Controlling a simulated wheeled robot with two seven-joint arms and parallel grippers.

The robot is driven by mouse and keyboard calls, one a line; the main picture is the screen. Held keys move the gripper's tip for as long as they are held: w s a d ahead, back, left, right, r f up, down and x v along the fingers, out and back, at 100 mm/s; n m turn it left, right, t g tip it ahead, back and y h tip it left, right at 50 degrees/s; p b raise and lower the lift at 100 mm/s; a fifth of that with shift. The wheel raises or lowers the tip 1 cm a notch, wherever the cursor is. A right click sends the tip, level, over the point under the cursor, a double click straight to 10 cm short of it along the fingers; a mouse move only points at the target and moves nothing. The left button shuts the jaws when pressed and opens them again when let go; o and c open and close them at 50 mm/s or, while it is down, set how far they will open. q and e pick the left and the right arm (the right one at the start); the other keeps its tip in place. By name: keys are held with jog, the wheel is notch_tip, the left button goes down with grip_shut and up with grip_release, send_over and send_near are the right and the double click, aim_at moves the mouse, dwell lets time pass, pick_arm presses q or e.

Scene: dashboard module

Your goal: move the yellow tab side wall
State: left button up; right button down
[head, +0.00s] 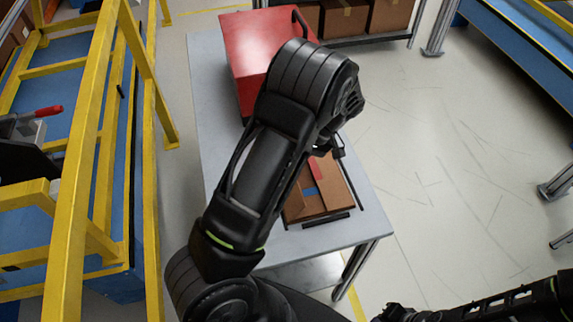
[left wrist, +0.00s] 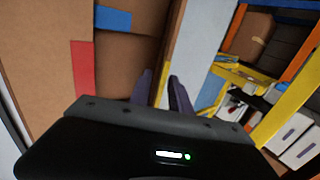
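An open cardboard box (head: 328,196) lies on the grey table (head: 366,217), partly hidden by my left arm. A red tab and a blue tab show on it, also in the left wrist view (left wrist: 122,55). The edge of a brown side wall runs between the fingertips, and I cannot make out contact. In the head view the left fingers are mostly hidden. My right gripper (head: 392,313) seems to be at the bottom edge, away from the table; its fingers are unclear.
A red bin (head: 262,40) stands at the table's far end. A yellow frame (head: 92,150) and blue bench are on the left. Cardboard boxes (head: 345,18) sit on a rack behind. The floor right of the table is clear.

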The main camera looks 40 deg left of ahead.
pick_arm(q)
jog(key=shift+r, duration=0.1)
jog(key=shift+w+d+r, duration=0.15)
jog(key=shift+w+r, duration=0.05)
jog(key=v, duration=0.7)
jog(key=shift+b, duration=0.45)
